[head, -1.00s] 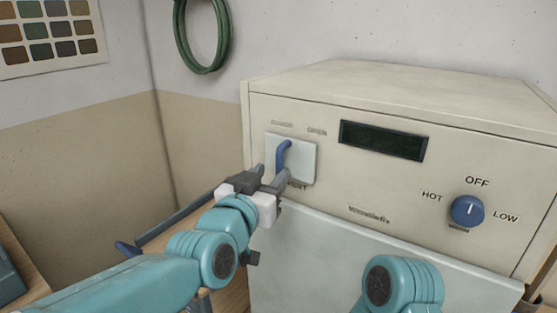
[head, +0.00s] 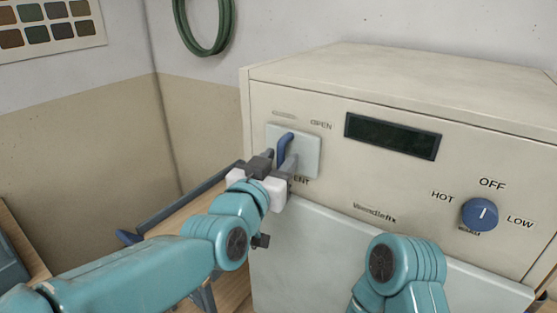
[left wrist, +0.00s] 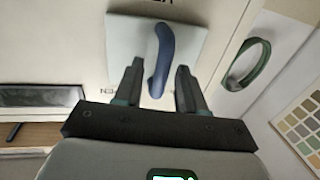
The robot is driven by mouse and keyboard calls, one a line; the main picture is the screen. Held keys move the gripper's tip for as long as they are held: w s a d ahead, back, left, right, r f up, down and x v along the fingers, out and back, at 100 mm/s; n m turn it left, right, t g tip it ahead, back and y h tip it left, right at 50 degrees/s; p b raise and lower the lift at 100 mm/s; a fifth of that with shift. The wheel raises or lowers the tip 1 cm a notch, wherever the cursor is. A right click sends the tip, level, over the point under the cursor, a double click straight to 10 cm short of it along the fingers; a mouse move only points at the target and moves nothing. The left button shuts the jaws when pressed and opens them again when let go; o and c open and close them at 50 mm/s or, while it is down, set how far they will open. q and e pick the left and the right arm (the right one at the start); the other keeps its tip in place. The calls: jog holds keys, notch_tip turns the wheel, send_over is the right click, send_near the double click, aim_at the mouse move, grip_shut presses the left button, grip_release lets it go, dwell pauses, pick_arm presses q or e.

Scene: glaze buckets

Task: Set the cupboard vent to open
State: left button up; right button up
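The cupboard vent lever (head: 284,147) is a blue handle on a pale square plate (head: 308,155) on the cream cabinet's front. It points up, roughly toward an unreadable label at upper left; the word OPEN is at upper right. My left gripper (head: 278,160) is at the lever's lower part, its fingers apart. In the left wrist view, the blue lever (left wrist: 160,58) reaches down between the two fingertips of my left gripper (left wrist: 160,76), with gaps on both sides. My right gripper is out of view.
The cabinet (head: 400,185) also has a dark display (head: 392,136) and a blue knob (head: 480,214) marked HOT, OFF and LOW. A green hose coil (head: 203,25) hangs on the wall. A wooden surface with a dark rail (head: 190,203) is left of the cabinet.

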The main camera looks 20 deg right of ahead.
aim_at(317, 177)
pick_arm(q)
grip_shut()
jog(key=s+d, duration=0.1)
jog(key=s, duration=0.1)
jog(key=s+d+p, duration=0.1)
jog(key=s+d, duration=0.3)
jog(key=shift+s, duration=0.15)
jog(key=shift+s+d, duration=0.1)
jog(key=shift+s, duration=0.05)
jog(key=shift+o, duration=0.7)
grip_release()
jog(key=shift+o, duration=0.2)
jog(key=shift+s, duration=0.15)
jog(key=b+v, duration=0.2)
jog(key=v, duration=1.4)
jog(key=shift+b, duration=0.3)
